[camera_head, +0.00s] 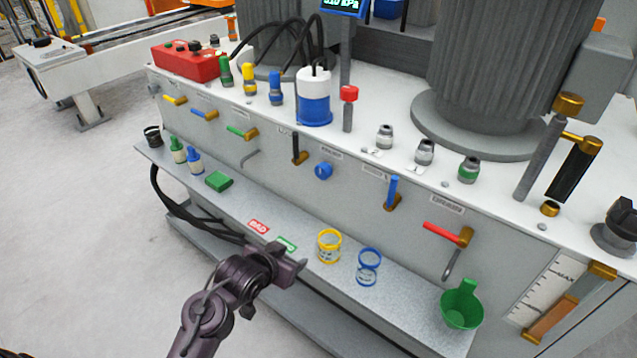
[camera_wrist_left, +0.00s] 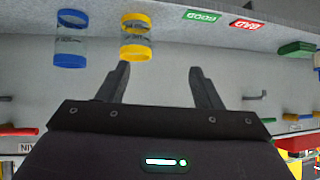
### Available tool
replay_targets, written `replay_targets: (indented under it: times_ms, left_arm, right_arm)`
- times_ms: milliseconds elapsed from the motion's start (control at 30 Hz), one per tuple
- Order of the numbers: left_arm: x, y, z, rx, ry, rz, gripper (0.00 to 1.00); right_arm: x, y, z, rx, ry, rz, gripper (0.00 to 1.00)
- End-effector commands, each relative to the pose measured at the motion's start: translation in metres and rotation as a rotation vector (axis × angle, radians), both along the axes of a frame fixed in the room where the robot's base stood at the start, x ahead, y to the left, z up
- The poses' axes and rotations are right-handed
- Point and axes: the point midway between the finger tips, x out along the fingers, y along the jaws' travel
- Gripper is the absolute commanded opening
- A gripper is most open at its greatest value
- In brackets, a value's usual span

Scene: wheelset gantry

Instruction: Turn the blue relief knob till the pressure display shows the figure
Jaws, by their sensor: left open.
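The blue relief knob (camera_head: 323,171) is on the front face of the grey cabinet, under a small label, between a black-handled valve and a blue-handled valve. The pressure display (camera_head: 342,5) is at the top edge of the head view, cut off; its reading ends in "kPa" and its first digits are partly cut. My left gripper (camera_head: 298,267) is in front of the shelf, below and left of the knob and apart from it. In the left wrist view its two fingers (camera_wrist_left: 160,85) are apart with nothing between them. My right gripper is not in view.
A shelf (camera_head: 335,285) juts out below the knob. It holds a yellow-ringed jar (camera_head: 329,246), a blue-ringed jar (camera_head: 368,266), a green scoop (camera_head: 461,305) and BAD (camera_head: 259,227) and GOOD labels. Valve handles, including a red one (camera_head: 444,232), stick out from the cabinet face.

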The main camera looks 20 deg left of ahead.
Motion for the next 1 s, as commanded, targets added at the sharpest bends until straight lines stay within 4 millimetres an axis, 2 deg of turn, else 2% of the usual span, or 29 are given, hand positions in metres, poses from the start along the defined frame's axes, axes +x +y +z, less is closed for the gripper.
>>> replay_targets:
  times_ms: [33, 100, 300, 400, 500, 667, 1000]
  left_arm:
    - [0.017, 0.003, 0.006, -0.018, -0.062, -0.007, 0.59]
    - [0.038, 0.005, 0.016, -0.05, -0.151, -0.023, 0.59]
    - [0.095, 0.009, 0.052, -0.196, -0.427, -0.078, 0.59]
    - [0.112, 0.011, 0.069, -0.277, -0.539, -0.101, 0.59]
    - [0.12, 0.011, 0.08, -0.328, -0.607, -0.116, 0.59]
    - [0.131, 0.009, 0.084, -0.352, -0.637, -0.122, 0.59]
    - [0.181, -0.008, 0.083, -0.35, -0.635, -0.122, 0.59]
  right_arm:
    - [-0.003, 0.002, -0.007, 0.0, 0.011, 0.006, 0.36]
    - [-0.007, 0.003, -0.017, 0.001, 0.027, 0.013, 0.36]
    - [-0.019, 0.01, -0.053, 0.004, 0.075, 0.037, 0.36]
    - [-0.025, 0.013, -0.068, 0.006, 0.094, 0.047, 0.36]
    - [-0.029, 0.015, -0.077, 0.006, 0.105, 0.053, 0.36]
    - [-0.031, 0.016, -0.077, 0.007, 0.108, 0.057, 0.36]
    - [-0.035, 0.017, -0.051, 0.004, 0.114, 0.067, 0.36]
